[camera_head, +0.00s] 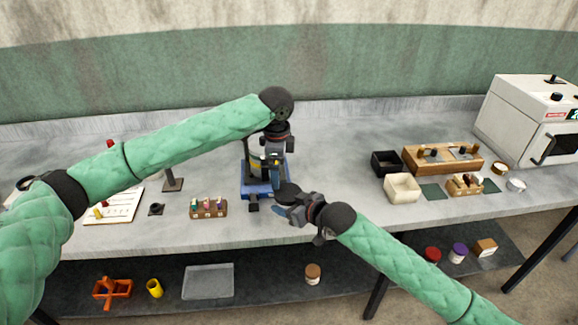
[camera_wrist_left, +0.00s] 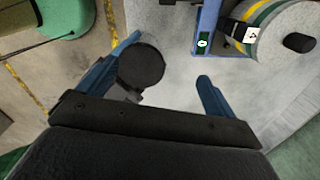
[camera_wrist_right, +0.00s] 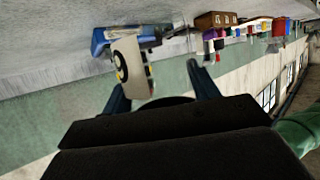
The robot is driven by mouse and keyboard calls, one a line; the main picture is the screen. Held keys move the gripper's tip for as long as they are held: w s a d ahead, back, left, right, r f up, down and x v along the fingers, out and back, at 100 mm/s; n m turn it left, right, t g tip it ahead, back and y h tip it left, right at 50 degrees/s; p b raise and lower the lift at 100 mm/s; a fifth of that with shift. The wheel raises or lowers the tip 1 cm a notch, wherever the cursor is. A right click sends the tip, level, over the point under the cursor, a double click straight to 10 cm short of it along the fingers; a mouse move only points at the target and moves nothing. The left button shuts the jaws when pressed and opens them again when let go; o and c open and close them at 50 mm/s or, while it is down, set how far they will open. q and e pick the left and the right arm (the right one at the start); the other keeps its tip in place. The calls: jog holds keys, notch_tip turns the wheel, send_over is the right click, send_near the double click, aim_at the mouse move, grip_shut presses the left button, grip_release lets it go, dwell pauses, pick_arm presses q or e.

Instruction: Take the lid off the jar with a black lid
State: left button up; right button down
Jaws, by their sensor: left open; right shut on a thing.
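A round black lid (camera_head: 288,190) is at my right gripper (camera_head: 281,208), near the front edge of the table. It shows as a black disc from above in the left wrist view (camera_wrist_left: 141,66), and a dark rounded edge shows between the fingers in the right wrist view (camera_wrist_right: 168,101). My right gripper is shut on it; no jar body can be made out beneath it. My left gripper (camera_head: 276,166) is open and points down, just behind the lid; in the left wrist view (camera_wrist_left: 169,59) the disc lies beside its left finger, and the gap is empty.
A blue stand (camera_head: 246,186) with a striped white cylinder (camera_wrist_left: 276,30) is close behind the grippers. A small bottle rack (camera_head: 208,208) stands left. Boxes (camera_head: 403,187), wooden racks (camera_head: 417,160) and a white machine (camera_head: 520,117) stand right. Jars with coloured lids (camera_head: 313,273) are on the lower shelf.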

aim_at(288, 192)
pick_arm(q)
jog(key=shift+s+d+r+m, duration=0.8)
jog(key=shift+s+d+r, duration=0.05)
jog(key=shift+s+d, duration=0.25)
jog(key=shift+s+d+r+g, duration=0.1)
jog(key=shift+s+g, duration=0.1)
jog(key=shift+g, duration=0.1)
jog(key=shift+s+m, duration=0.1)
jog(key=shift+m, duration=0.2)
jog(key=shift+d+f, duration=0.15)
jog(key=shift+f, duration=3.75)
jog(key=c, duration=1)
jog(key=o, duration=1.1)
jog(key=shift+c, duration=0.2)
